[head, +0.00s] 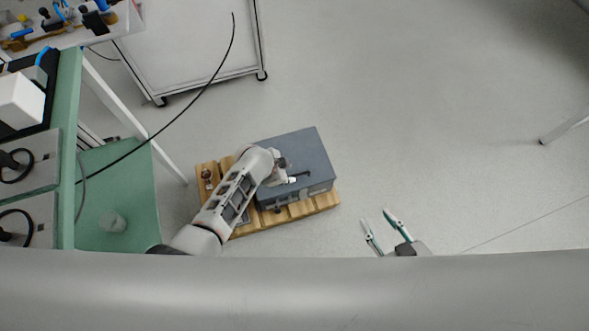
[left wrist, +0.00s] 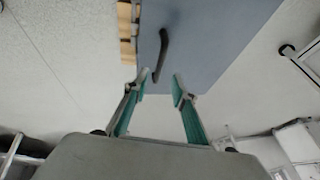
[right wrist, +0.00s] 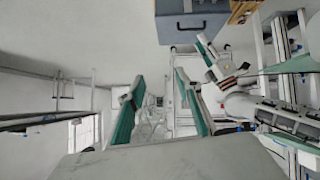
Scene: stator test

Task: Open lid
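A grey-blue box with a flat lid (head: 300,148) stands on a wooden pallet (head: 328,201) on the floor. A black bar handle (left wrist: 162,50) is on the box, with its near end close to the gap between my left fingertips. My left gripper (left wrist: 158,90) is open and its fingers appear empty. My right gripper (head: 377,217) is open and empty, over bare floor to the right of the box. The box also shows at the top of the right wrist view (right wrist: 185,28).
A green-topped workbench (head: 70,150) with black and white equipment stands at the left. A white wheeled cabinet (head: 190,45) is behind the box, and a black cable (head: 190,100) crosses in front of it.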

